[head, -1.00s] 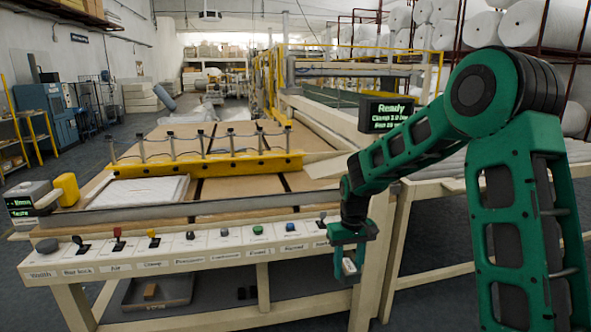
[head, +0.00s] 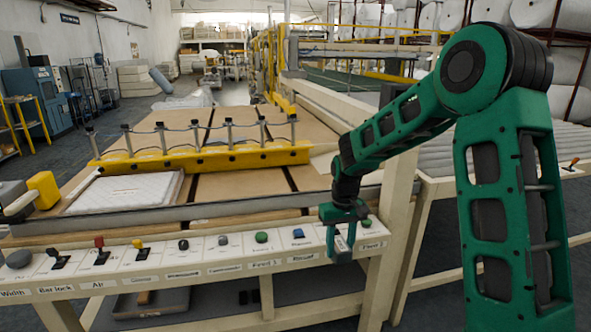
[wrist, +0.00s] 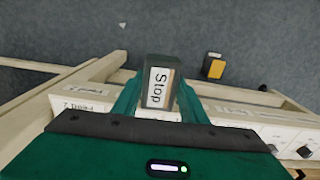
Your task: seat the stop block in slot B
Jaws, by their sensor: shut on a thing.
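The stop block (wrist: 158,90) is a grey block with a white label reading "Stop" in the wrist view. My gripper (wrist: 160,96) is shut on it, with a green finger on each side. In the head view my gripper (head: 342,232) points down at the right end of the control panel, and the block (head: 342,249) shows small and grey between its fingers. The block hangs at the panel's front edge; I cannot tell whether it touches the panel. I cannot pick out slot B in either view.
The control panel (head: 205,263) carries several knobs and levers. Behind it is the table (head: 240,178) with a yellow clamp bar (head: 205,160) and a white wadding sheet (head: 125,192). A tray (head: 170,303) sits below. A yellow-topped object (wrist: 215,68) shows in the wrist view.

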